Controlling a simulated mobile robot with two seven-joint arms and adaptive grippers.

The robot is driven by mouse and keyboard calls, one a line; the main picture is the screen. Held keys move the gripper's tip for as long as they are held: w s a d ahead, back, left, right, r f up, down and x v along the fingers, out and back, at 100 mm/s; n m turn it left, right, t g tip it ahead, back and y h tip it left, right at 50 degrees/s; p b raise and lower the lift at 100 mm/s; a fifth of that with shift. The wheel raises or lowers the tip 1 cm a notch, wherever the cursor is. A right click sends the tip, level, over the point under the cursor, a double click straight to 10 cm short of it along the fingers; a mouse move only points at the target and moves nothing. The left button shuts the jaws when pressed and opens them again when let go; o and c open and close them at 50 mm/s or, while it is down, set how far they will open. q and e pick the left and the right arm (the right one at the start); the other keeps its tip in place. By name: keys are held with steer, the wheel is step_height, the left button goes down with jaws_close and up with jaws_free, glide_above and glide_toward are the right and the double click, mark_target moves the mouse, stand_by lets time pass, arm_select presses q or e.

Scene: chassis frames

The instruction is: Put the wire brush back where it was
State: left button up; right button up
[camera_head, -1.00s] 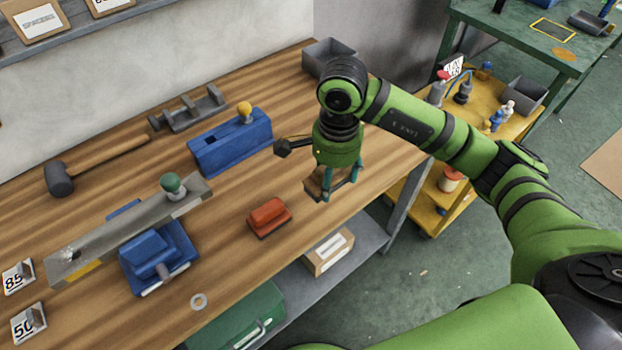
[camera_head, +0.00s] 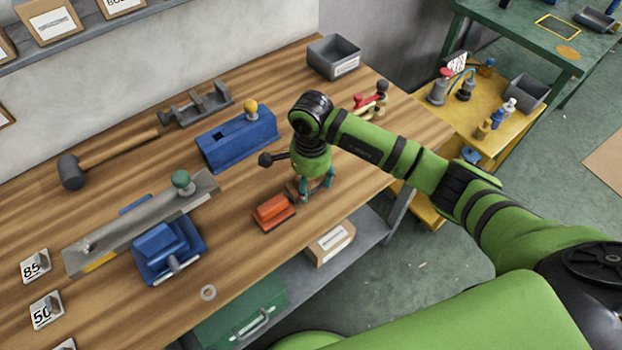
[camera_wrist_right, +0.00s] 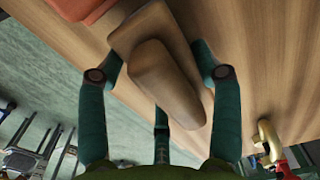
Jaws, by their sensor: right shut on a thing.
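My right gripper (camera_head: 318,190) is over the front part of the wooden workbench, just right of the orange-red block (camera_head: 273,212). In the right wrist view its teal fingers (camera_wrist_right: 157,80) are closed around a brown wooden piece with a rounded grip, which I take as the wire brush (camera_wrist_right: 165,75). No bristles show. In the head view the fingers and wrist hide most of the brush. I cannot tell whether it touches the bench top. The orange-red block also shows at the top left of the right wrist view (camera_wrist_right: 82,8). My left gripper is not in view.
A blue block with a yellow knob (camera_head: 238,139), a long grey bar with a green knob (camera_head: 140,222), a mallet (camera_head: 75,172) and a grey bin (camera_head: 334,57) occupy the bench. A red tool (camera_head: 370,103) lies behind my right arm. The bench's right front is clear.

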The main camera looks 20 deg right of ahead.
steer(key=shift+f, duration=0.1)
steer(key=o, duration=1.1)
steer(key=shift+r, duration=0.3)
step_height(320, 180, up, 10)
steer(key=b, duration=0.3)
steer(key=shift+r+b, duration=0.2)
steer(key=shift+b, duration=0.15)
steer(key=shift+r, duration=0.65)
